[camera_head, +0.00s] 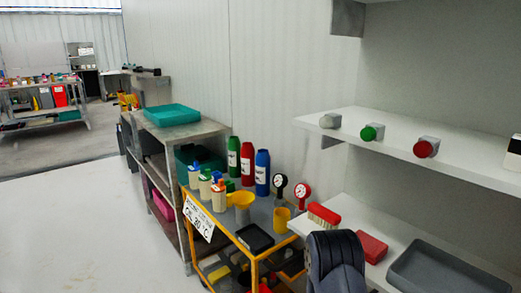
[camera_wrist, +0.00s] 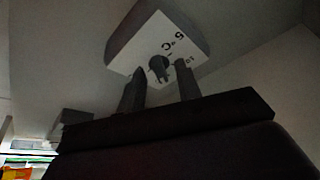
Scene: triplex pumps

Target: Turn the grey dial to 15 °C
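The grey dial (camera_wrist: 159,65) shows in the wrist view on the face of a white box (camera_wrist: 140,40) with dark "°C", "5" and another mark printed on it. My gripper (camera_wrist: 160,72) is open, its two fingers apart to either side of the dial. I cannot tell whether a finger touches it. In the head view, a box with a grey dial (camera_head: 330,120) sits at the left end of the upper white shelf. My gripper is not visible there; only my dark arm link shows low in the picture.
Boxes with a green dial (camera_head: 369,133) and a red dial (camera_head: 423,149) stand to the right on the upper shelf (camera_head: 455,165). Below lie a brush (camera_head: 323,215), a red box (camera_head: 372,247) and a grey tray (camera_head: 445,270). A yellow cart (camera_head: 228,236) with bottles and gauges stands to the left.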

